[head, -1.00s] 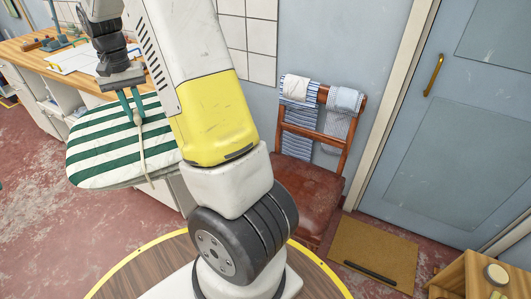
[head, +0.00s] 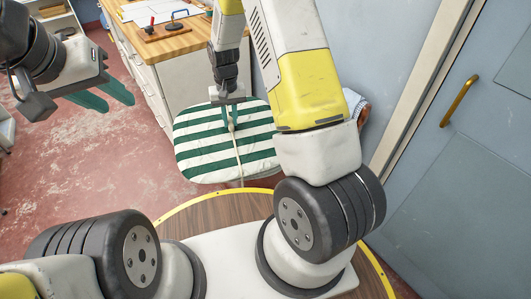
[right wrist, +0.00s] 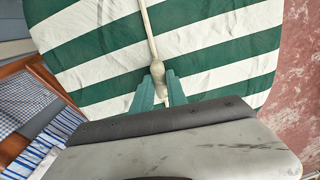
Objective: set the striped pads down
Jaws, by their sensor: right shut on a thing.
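The striped pads (head: 203,152), green and white and bound with a pale cord, hang from my right gripper (head: 230,121). In the right wrist view its green fingers (right wrist: 160,88) are shut at a knot in the cord (right wrist: 151,42), over the pads' face (right wrist: 222,62). The pads look held in the air; what is directly under them is hidden. My left gripper (head: 106,97) is empty at the upper left, its two green fingers apart, well away from the pads.
A wooden-topped workbench (head: 182,40) with a small board of tools (head: 165,33) stands behind the pads. A chair with checked cloth (head: 355,104) is mostly hidden behind my right arm; its wooden back (right wrist: 42,72) shows in the right wrist view. A blue door (head: 460,180) is at right.

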